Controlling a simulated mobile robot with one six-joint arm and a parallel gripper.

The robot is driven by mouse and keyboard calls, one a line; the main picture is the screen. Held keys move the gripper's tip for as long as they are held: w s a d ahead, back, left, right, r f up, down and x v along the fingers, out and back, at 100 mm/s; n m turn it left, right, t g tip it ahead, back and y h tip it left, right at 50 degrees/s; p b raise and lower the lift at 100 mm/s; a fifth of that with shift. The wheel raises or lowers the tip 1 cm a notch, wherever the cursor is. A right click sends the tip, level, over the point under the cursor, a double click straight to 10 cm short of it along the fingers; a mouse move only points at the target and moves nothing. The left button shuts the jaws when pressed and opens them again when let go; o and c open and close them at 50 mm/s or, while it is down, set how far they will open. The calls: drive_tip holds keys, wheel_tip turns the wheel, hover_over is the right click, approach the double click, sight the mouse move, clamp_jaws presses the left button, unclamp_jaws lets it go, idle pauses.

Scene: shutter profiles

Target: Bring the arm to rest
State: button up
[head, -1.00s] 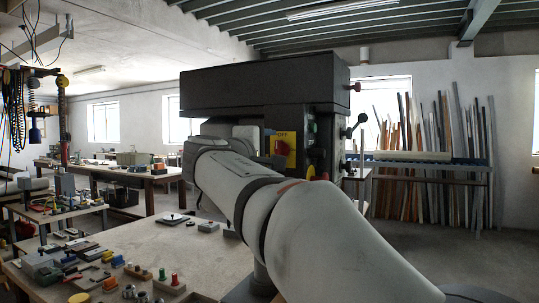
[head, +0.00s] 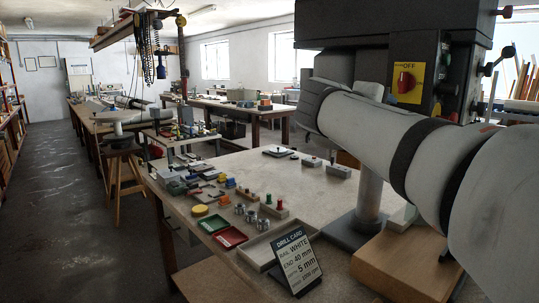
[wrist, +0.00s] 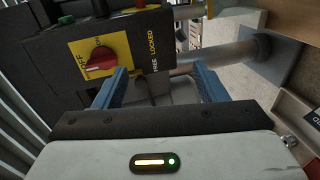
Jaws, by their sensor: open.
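My gripper (wrist: 157,88) shows in the wrist view with its two blue fingers apart and nothing between them. Beyond the fingers is the dark drill press head with a yellow switch plate (wrist: 82,62) and a red knob (wrist: 101,61). The plate carries an OFF mark, and a FREE/LOCKED label lies beside it. In the head view my arm (head: 370,130) stretches from the right edge toward the drill press (head: 385,28).
A wooden block (head: 400,262) lies under my arm. Open floor (head: 75,225) lies at the left.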

drive_tip(key=s+a+f+m+g+y, duration=0.2)
drive_tip(key=s+f, duration=0.5)
drive_tip(key=f, duration=0.4)
drive_tip(key=s+a+f+m+g+y+p, duration=0.1)
drive_tip(key=s+a+f+y, duration=0.4)
drive_tip(key=f, duration=0.7)
drive_tip(key=s+a+f+m+g+y+p, duration=0.1)
drive_tip(key=s+a+f+m+g+y, duration=0.2)
drive_tip(key=s+f, duration=0.5)
wheel_tip(320, 180, down, 4)
drive_tip(key=shift+s+a+r+m+g+y, duration=0.3)
drive_tip(key=shift+m+g+y, duration=0.35)
drive_tip(key=shift+y, duration=0.45)
drive_tip(key=shift+d, duration=0.1)
